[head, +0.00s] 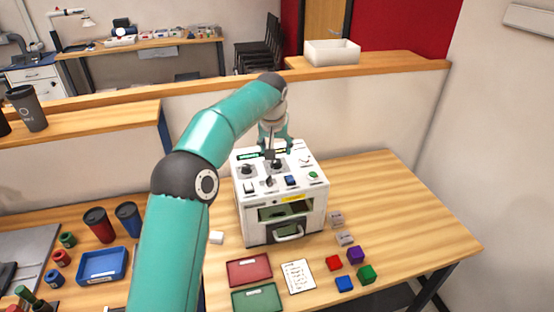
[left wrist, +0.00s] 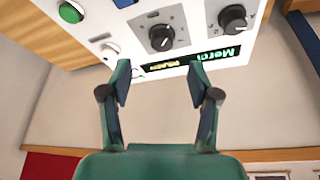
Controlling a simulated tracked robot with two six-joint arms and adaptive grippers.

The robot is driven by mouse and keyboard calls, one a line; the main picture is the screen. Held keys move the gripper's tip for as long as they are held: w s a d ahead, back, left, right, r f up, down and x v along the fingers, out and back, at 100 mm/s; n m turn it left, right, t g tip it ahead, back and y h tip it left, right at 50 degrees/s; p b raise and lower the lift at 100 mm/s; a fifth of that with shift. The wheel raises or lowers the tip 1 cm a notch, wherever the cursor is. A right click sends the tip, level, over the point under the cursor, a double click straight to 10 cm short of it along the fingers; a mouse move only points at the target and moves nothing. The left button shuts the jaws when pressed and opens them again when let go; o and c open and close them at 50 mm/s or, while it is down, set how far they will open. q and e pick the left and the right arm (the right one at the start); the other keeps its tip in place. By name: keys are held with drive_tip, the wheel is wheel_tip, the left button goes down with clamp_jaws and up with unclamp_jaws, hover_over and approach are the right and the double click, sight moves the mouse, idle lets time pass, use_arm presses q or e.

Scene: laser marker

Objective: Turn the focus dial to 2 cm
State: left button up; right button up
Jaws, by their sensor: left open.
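The white laser marker (head: 283,208) stands on the wooden table, with its sloped control panel facing up. In the left wrist view the panel is upside down and shows a black dial (left wrist: 161,37), another black dial (left wrist: 233,18) and a lit display (left wrist: 190,60). Their small labels are too small to read, so I cannot tell which is the focus dial or its setting. My left gripper (head: 271,152) is over the back of the panel; in its own view the open, empty fingers (left wrist: 160,75) point toward the first dial, apart from it. My right gripper is out of view.
A green button (head: 313,174) and a blue switch (head: 291,180) sit low on the panel. A red tray (head: 249,270), a paper sheet (head: 298,276) and several coloured cubes lie in front of the machine. The table to its right is clear.

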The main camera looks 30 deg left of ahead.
sight(276, 161)
use_arm(q)
drive_tip(key=p+x, duration=0.1)
drive_tip(key=x, duration=0.5)
drive_tip(key=shift+a+f, duration=0.1)
drive_tip(key=shift+f, duration=0.25)
